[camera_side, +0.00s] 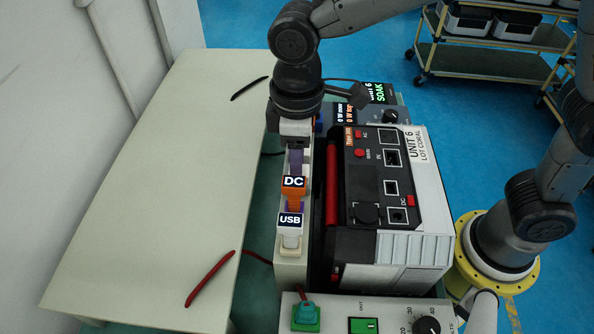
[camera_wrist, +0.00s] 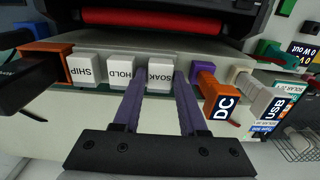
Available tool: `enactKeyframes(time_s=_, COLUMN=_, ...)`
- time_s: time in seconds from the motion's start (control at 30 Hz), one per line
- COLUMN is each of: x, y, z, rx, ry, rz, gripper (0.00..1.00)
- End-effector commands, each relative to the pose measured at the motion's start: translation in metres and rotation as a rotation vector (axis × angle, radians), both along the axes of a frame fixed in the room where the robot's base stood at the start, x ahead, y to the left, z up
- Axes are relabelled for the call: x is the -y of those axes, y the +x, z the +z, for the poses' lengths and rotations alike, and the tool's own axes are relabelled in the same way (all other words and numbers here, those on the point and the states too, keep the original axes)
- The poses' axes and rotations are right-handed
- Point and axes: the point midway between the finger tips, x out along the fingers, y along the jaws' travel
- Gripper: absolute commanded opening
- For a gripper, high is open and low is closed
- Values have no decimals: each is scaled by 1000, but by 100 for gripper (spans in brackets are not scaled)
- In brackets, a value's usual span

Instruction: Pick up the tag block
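In the wrist view, white tag blocks marked SHIP (camera_wrist: 84,70), HOLD (camera_wrist: 121,71) and SOAK (camera_wrist: 160,75) stand in a row on a pale ledge. My gripper (camera_wrist: 161,82), with two purple fingers, straddles the SOAK block, one finger on each side. The left finger sits in the narrow gap between HOLD and SOAK. I cannot tell whether the fingers press on the block. SOAK stands level with its neighbours. In the side view my gripper (camera_side: 295,165) points down over the ledge, behind the orange DC plug (camera_side: 293,187); the tag blocks are hidden there.
The white USB plug (camera_side: 290,222) is in front of DC. The black and white unit (camera_side: 415,210), labelled UNIT 6, stands close on the right. A display (camera_side: 375,93) reads SOAK. The pale table (camera_side: 150,180) at left is mostly clear, with a red cable (camera_side: 210,280) and a black cable (camera_side: 248,88).

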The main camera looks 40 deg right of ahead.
Motion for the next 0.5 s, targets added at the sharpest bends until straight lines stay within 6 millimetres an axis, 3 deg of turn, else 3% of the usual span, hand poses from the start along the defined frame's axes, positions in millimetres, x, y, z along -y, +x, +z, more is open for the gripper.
enactKeyframes(time_s=0.03, x=0, y=0, z=0, rx=0, ry=0, rz=0, gripper=31)
enactKeyframes(time_s=0.2, x=0, y=0, z=0, rx=1, ry=1, rz=0, gripper=0)
enactKeyframes(time_s=0.5, x=0, y=0, z=1, rx=1, ry=1, rz=0, gripper=0)
